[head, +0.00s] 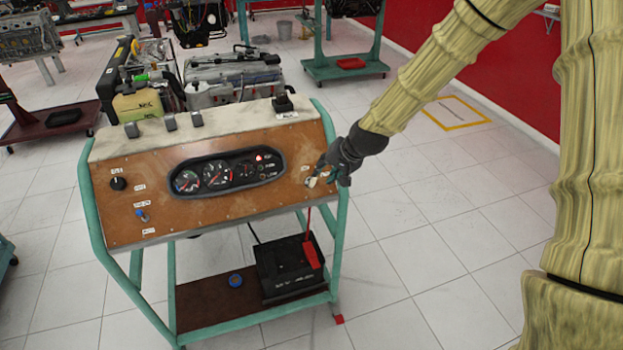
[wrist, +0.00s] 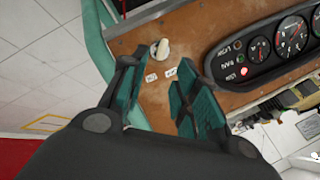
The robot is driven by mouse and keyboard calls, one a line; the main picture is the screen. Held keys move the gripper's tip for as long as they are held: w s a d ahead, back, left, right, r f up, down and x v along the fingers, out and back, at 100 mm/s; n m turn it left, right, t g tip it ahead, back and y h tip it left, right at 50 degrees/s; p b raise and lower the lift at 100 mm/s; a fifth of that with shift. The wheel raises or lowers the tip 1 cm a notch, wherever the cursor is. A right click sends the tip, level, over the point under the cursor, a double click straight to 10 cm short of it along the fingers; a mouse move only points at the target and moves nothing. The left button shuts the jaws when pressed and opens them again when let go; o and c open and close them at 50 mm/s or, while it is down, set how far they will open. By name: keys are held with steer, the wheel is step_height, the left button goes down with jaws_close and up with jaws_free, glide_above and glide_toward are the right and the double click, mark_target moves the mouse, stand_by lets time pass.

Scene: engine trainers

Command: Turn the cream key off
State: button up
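The cream key (wrist: 160,49) sits on the brown front panel (wrist: 205,28) of the engine trainer, near the panel's side edge. In the head view the key (head: 311,182) shows at the panel's right end, partly beside my fingers. My gripper (head: 327,172) is at that end of the panel. In the wrist view my gripper (wrist: 153,72) is open and empty, with its two green-padded fingers apart. The key lies just beyond the fingertips, roughly in line with the gap between them. I cannot tell whether a finger touches it.
A gauge cluster (head: 228,172) with a lit red light sits mid-panel. A black knob (head: 118,184) and a blue-tipped switch (head: 141,215) are at the left. The green frame (head: 338,235) runs close beside my gripper. A black battery (head: 285,268) stands below. Floor at right is clear.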

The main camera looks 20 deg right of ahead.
mark_target(316, 179)
steer(key=shift+p+x, duration=1.05)
steer(key=shift+x, duration=3.35)
